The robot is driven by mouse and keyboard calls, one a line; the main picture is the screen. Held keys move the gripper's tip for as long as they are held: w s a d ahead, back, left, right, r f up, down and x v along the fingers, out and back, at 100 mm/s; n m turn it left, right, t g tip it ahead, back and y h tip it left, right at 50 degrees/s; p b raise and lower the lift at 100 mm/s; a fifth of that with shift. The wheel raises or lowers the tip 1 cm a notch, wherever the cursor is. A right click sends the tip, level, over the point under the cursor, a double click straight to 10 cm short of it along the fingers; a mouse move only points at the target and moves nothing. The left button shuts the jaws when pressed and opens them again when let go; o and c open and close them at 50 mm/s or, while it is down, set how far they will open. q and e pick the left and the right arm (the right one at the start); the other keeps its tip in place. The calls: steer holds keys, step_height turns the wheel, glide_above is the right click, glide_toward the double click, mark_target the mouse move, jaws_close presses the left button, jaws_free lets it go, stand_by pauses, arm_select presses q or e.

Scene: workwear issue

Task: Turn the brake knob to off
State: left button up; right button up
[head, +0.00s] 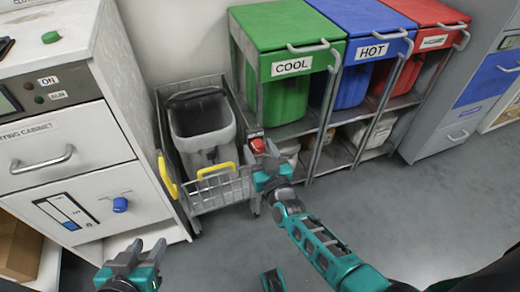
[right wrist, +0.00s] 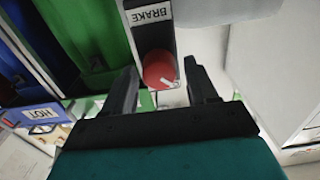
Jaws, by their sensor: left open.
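The red brake knob (head: 258,146) is mounted on a post at the right side of the wire cart (head: 218,193). In the right wrist view the round knob (right wrist: 158,69) sits below a white BRAKE label (right wrist: 150,15), with a pale pointer mark toward its lower right. My right gripper (head: 268,172) is just in front of the knob. Its fingers (right wrist: 160,72) are open, one on each side of the knob, with gaps showing. No off marking is readable. My left gripper (head: 147,250) is open and empty at the lower left, near the cabinet.
The cart holds a grey bin (head: 203,125) and has yellow handles (head: 215,170). A drying cabinet (head: 60,140) with a blue knob (head: 120,205) stands left. Green COOL (head: 290,35) and blue HOT (head: 365,30) bins stand on a rack at right. The floor (head: 400,210) at right is clear.

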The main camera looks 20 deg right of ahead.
steer(key=c, duration=0.9)
arm_select(q)
steer(key=shift+f, duration=0.1)
arm_select(e)
steer(key=shift+m, duration=0.3)
steer(key=m, duration=0.5)
steer(key=shift+d, duration=0.1)
steer(key=m+b, duration=0.1)
steer(key=m, duration=0.3)
steer(key=shift+f, duration=0.1)
steer(key=m+b, duration=0.1)
steer(key=m, duration=0.3)
steer(key=shift+f, duration=0.1)
steer(key=m+b, duration=0.1)
steer(key=m, duration=0.2)
arm_select(q)
steer(key=shift+w+d+f, duration=0.15)
steer(key=shift+d+f, duration=0.25)
steer(key=shift+f, duration=0.25)
arm_select(e)
steer(key=shift+m, duration=0.6)
arm_select(q)
steer(key=shift+h, duration=0.3)
